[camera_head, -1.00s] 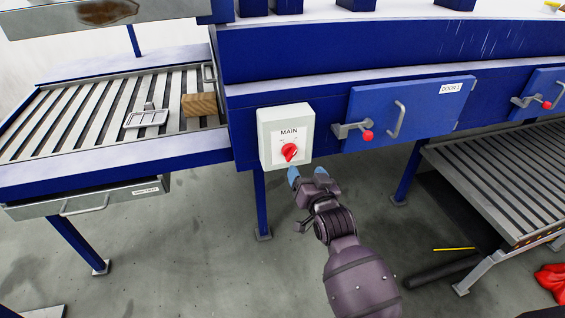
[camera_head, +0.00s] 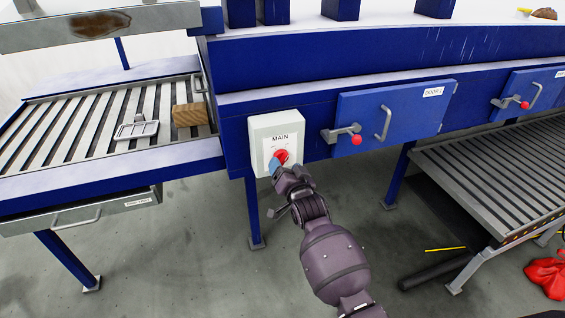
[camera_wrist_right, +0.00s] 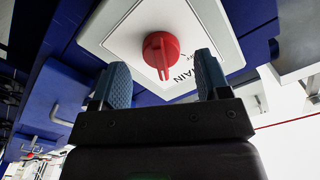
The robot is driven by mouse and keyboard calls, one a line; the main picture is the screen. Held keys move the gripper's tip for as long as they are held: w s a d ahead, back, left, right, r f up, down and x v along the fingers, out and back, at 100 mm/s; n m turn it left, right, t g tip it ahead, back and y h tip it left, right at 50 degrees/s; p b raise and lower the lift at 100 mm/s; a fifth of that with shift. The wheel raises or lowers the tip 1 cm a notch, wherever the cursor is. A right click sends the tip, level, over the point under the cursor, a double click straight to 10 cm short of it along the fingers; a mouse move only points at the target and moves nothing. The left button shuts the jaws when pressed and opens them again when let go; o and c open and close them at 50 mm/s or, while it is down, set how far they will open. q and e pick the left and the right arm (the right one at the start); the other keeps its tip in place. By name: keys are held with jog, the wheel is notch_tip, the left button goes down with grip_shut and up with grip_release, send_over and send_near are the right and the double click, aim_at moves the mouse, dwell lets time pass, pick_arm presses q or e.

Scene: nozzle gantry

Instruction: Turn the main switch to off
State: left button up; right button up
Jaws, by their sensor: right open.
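The main switch is a red rotary knob (camera_head: 281,156) on a pale grey box (camera_head: 262,130) marked MAIN, fixed to the blue machine front. In the right wrist view the red knob (camera_wrist_right: 161,54) lies between and beyond the two blue fingertips of my right gripper (camera_wrist_right: 160,82). The fingers are open, one on each side of the knob, with no clear contact. In the head view my right gripper (camera_head: 281,170) is just below the knob and partly covers it. The knob's exact setting is hard to read. My left gripper is not in view.
A blue door with a red-tipped latch (camera_head: 356,140) and a grey handle (camera_head: 384,123) is right of the box. At left a slatted conveyor (camera_head: 70,125) carries a wooden block (camera_head: 190,114) and a metal frame (camera_head: 137,130). A drawer (camera_head: 85,211) is below it.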

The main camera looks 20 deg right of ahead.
aim_at(283, 163)
jog(key=shift+w, duration=1.45)
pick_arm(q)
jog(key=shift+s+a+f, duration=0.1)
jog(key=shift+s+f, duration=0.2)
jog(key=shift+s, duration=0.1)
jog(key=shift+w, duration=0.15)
pick_arm(e)
jog(key=shift+c, duration=0.3)
